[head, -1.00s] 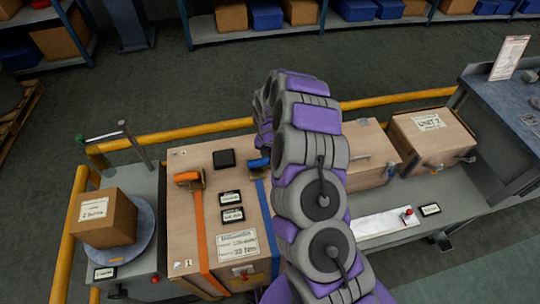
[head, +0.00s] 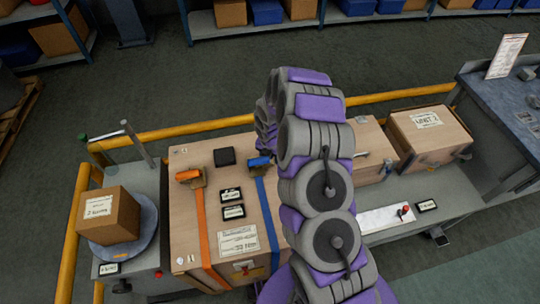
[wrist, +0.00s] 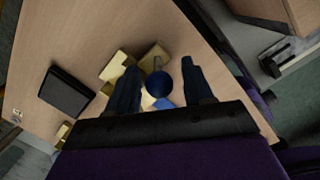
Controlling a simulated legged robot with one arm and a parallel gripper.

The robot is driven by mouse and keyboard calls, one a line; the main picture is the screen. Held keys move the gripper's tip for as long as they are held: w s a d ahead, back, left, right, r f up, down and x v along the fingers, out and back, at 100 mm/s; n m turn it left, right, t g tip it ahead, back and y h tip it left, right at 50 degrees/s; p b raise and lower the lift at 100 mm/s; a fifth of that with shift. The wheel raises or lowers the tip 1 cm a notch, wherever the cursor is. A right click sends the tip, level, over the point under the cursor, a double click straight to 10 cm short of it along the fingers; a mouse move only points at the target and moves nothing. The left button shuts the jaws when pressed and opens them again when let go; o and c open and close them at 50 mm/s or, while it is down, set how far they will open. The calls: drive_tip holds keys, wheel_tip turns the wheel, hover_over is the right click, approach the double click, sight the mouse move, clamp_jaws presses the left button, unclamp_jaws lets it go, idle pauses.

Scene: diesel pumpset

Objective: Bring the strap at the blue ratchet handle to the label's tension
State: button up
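The blue ratchet handle (head: 259,161) sits on top of the large wooden crate (head: 180,225), above the blue strap (head: 268,215) that runs down toward the crate's front. In the wrist view, the handle's round dark blue end (wrist: 159,84) lies between the two fingers of my gripper (wrist: 160,66). The fingers are apart, with gaps visible on both sides of the handle end. The brass-coloured ratchet body (wrist: 118,70) is just beyond. A white printed label (head: 238,241) lies on the crate, its text too small to read. In the head view, my arm hides most of my gripper.
An orange ratchet handle (head: 188,175) and orange strap (head: 203,235) are on the crate's left. A black box (head: 224,157) and two small displays (head: 231,195) (head: 233,212) lie between the straps. A yellow rail (head: 190,129) runs behind. Other boxes (head: 428,136) stand right.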

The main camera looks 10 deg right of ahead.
wheel_tip(320, 180, up, 17)
drive_tip(key=s+p, duration=0.2)
drive_tip(key=p, duration=0.2)
drive_tip(key=shift+a, duration=0.3)
drive_tip(key=shift+c, duration=0.4)
